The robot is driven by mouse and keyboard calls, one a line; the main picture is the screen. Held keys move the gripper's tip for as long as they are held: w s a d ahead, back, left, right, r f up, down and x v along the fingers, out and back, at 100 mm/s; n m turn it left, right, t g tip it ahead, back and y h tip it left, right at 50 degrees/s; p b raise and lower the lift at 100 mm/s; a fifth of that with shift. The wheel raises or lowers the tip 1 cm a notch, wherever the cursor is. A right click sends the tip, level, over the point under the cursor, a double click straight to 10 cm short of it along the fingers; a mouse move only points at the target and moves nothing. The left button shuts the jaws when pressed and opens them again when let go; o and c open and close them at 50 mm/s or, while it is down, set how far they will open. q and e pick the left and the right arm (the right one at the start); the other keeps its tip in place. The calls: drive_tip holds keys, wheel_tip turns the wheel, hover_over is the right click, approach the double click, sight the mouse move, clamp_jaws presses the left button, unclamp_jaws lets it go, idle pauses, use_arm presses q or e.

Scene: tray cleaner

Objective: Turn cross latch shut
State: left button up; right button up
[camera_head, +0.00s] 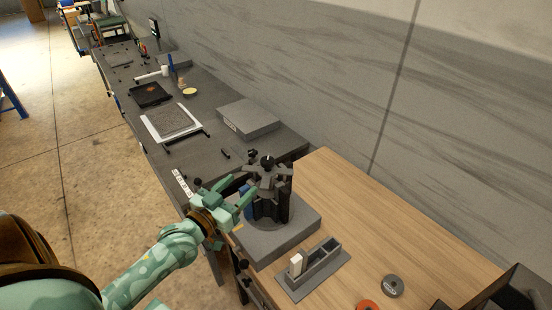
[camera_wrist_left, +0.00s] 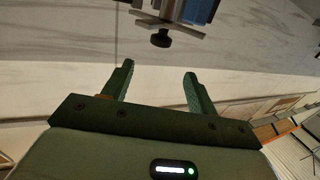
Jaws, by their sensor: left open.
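The grey cross latch (camera_head: 268,176) sits on top of a dark upright device with a grey square base (camera_head: 262,252). My left gripper (camera_head: 246,190) is open at the left side of the device, near the latch. In the left wrist view, my left gripper (camera_wrist_left: 158,75) has its two green fingers apart with nothing between them. A black knob (camera_wrist_left: 161,39) on a grey part shows just beyond the fingertips, apart from them. Whether a finger touches the latch in the head view I cannot tell. My right gripper is not in view.
A grey holder (camera_head: 315,276) with a white block stands in front of the device on the wooden table (camera_head: 395,230). A grey disc (camera_head: 392,286) and an orange disc (camera_head: 367,305) lie to its right. A dark bench (camera_head: 215,135) with trays and a grey box (camera_head: 249,117) extends behind.

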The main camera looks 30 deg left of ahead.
sight(263, 165)
use_arm(q)
drive_tip(key=w, duration=0.8)
drive_tip(key=w+d, duration=0.1)
drive_tip(key=w, duration=0.4)
drive_tip(key=shift+w, duration=0.1)
